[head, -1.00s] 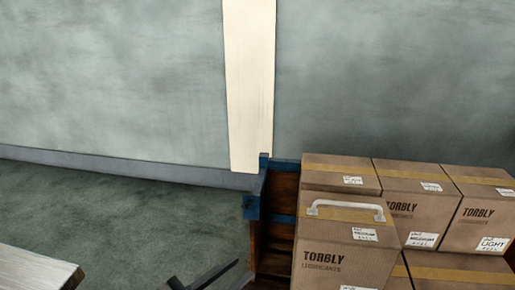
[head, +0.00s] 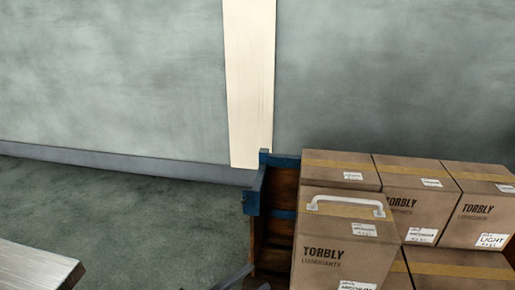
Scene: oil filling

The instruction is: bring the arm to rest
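My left gripper (head: 216,281) shows only at the bottom edge of the head view, as dark finger parts. Its two fingertips appear apart with nothing between them. It is left of the blue-edged wooden crate (head: 257,200) and the front cardboard box. Most of the gripper and its arm are below the frame. My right gripper is not in view.
Several brown TORBLY boxes (head: 408,205) stand at the right. The front box (head: 340,253) has a white handle (head: 345,205) on top. A pale board (head: 35,268) juts in at lower left. Open floor (head: 120,215) lies between it and the crate.

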